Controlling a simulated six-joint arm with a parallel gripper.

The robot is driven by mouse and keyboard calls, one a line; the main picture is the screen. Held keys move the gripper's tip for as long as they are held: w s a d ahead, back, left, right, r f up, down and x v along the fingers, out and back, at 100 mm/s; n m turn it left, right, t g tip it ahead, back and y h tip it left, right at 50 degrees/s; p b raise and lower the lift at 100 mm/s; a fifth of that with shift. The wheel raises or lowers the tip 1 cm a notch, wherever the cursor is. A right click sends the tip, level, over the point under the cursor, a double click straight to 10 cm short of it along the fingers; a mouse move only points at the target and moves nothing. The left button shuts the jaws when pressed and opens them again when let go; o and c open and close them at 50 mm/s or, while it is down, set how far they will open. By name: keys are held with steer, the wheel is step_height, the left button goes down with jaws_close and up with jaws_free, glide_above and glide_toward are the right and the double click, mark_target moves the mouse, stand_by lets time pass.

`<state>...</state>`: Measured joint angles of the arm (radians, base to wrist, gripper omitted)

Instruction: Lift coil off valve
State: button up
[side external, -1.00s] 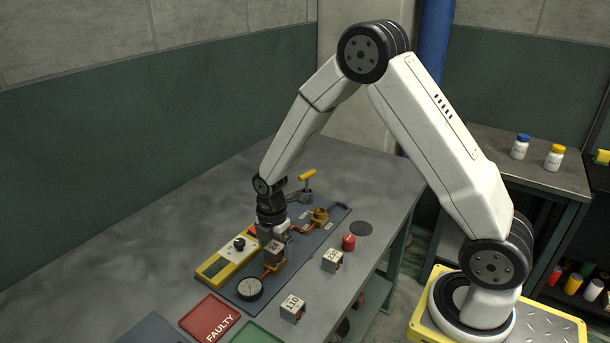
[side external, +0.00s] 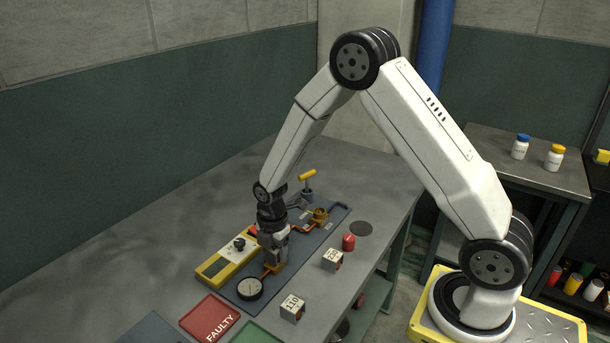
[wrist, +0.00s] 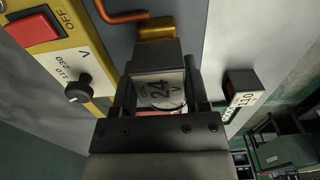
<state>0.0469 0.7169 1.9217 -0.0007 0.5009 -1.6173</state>
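The coil (wrist: 158,86), a dark block with a pale face marked "24 V", sits on the valve (wrist: 157,28), whose brass body shows in the wrist view. In the side view the valve's brass part (side external: 277,267) shows below the coil, which is largely hidden by my gripper (side external: 273,250). My gripper points down over the coil. In the wrist view its fingers (wrist: 157,100) stand on either side of the coil and look open; contact is hard to make out.
A gauge (side external: 250,288) and a yellow box with switch and knob (side external: 225,263) stand close by. Coils marked "110" (side external: 292,308) and "230" (side external: 332,259), a red cap (side external: 348,242) and a red "FAULTY" mat (side external: 208,317) are on the bench. The bench's left side is clear.

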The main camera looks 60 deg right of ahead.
mark_target(274, 247)
steer(key=c, duration=0.3)
steer(key=shift+c, duration=0.2)
steer(key=shift+r, duration=0.1)
steer(key=shift+r, duration=0.6)
step_height(274, 247, up, 2)
steer(key=s+r, duration=0.9)
steer(key=s, duration=0.5)
steer(key=shift+a+r, duration=0.25)
steer(key=shift+r, duration=0.05)
